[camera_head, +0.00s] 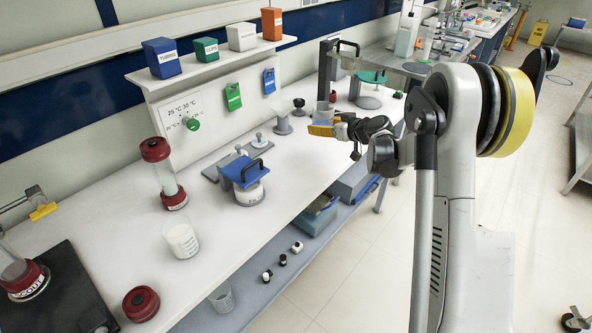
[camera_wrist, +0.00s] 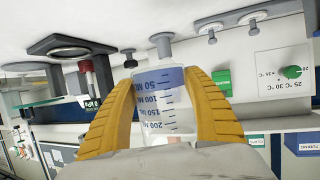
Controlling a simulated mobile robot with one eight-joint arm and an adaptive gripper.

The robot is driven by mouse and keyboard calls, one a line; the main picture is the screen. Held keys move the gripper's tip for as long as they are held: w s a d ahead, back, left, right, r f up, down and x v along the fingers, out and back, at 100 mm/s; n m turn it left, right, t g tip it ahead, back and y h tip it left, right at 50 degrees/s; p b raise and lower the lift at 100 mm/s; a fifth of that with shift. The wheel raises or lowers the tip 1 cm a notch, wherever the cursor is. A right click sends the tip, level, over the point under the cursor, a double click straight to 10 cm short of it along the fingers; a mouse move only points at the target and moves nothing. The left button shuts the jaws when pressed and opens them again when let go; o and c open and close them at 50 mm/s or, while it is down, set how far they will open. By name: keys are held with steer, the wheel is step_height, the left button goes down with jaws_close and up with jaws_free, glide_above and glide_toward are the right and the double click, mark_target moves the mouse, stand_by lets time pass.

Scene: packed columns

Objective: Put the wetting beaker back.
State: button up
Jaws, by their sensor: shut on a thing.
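A clear graduated beaker (camera_wrist: 158,105) is between the two yellow fingers of my gripper (camera_wrist: 160,82) in the wrist view, which is upside down. The fingers press its sides, and a bluish band shows near its base. In the head view the held beaker (camera_head: 323,112) shows at my gripper (camera_head: 320,129), over the far part of the bench. I cannot tell whether its base touches the bench. A second beaker (camera_head: 180,238) with white contents stands upright on the near bench. No label tells which is the wetting beaker.
A red-capped column (camera_head: 163,172) stands farther left. The bench front between pot and gripper is clear.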

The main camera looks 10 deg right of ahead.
mark_target(294, 169)
steer(key=s+a+f+b, duration=0.1)
steer(key=a+f, duration=0.1)
steer(key=a, duration=0.1)
steer(key=s+a+f+b, duration=0.1)
steer(key=a+f+b, duration=0.1)
steer(key=a, duration=0.2)
steer(key=s+a+f+b, duration=0.1)
steer(key=a+f, duration=0.1)
steer(key=a, duration=0.1)
steer(key=shift+s+a+f, duration=0.25)
steer(key=shift+s+f, duration=0.1)
steer(key=shift+f, duration=0.05)
step_height(294, 169, down, 4)
steer(key=b, duration=0.3)
steer(key=shift+r, duration=0.1)
steer(key=o, duration=1.3)
steer(key=shift+f, duration=0.2)
steer(key=shift+c, duration=0.2)
